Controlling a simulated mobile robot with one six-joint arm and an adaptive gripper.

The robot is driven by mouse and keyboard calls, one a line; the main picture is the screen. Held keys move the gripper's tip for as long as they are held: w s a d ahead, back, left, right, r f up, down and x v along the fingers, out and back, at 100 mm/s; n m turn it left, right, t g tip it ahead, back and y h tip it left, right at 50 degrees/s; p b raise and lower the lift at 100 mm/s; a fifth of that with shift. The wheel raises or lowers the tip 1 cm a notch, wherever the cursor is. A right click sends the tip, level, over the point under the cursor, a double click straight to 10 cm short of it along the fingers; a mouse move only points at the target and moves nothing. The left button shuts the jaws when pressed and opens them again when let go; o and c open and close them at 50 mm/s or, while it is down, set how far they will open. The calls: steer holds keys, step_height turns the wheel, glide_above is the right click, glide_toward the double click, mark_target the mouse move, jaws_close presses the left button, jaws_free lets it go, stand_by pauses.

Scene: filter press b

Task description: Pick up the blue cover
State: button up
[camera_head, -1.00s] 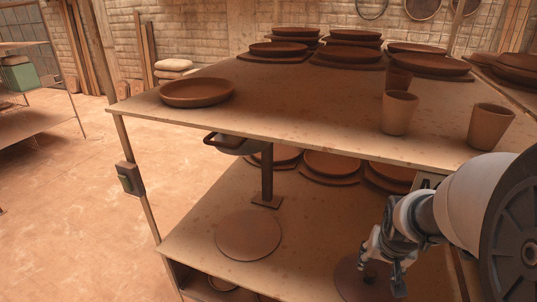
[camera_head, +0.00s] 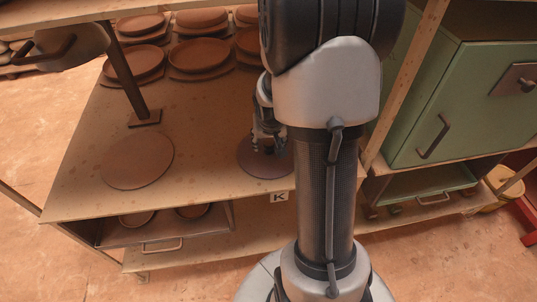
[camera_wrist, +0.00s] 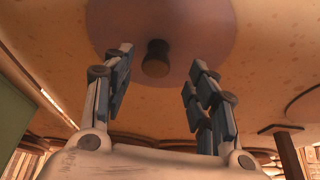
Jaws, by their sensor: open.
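A round, dull purplish-blue cover (camera_head: 262,170) lies flat on the lower shelf board. Its dark knob (camera_wrist: 155,58) stands at the middle of the disc and shows clearly in the wrist view, where the cover (camera_wrist: 205,25) fills the top centre. My gripper (camera_head: 268,146) is just over the cover. In the wrist view my gripper (camera_wrist: 160,60) is open, with one finger on each side of the knob and a gap to both. My arm hides part of the cover in the head view.
A plain brown disc (camera_head: 138,161) lies left on the same shelf (camera_head: 205,180). Several clay plates (camera_head: 205,52) stand behind. A metal post (camera_head: 125,80) rises at left. A green cabinet (camera_head: 445,105) stands right, and a drawer (camera_head: 165,232) sits below the shelf.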

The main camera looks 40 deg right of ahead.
mark_target(269, 144)
steer(key=b+x, duration=0.1)
steer(key=x, duration=0.2)
steer(key=b+x, duration=0.1)
steer(key=x, duration=0.2)
steer(key=shift+d+r, duration=0.15)
steer(key=shift+d, duration=0.1)
steer(key=shift+r, duration=0.1)
steer(key=shift+c, duration=0.5)
jaws_close()
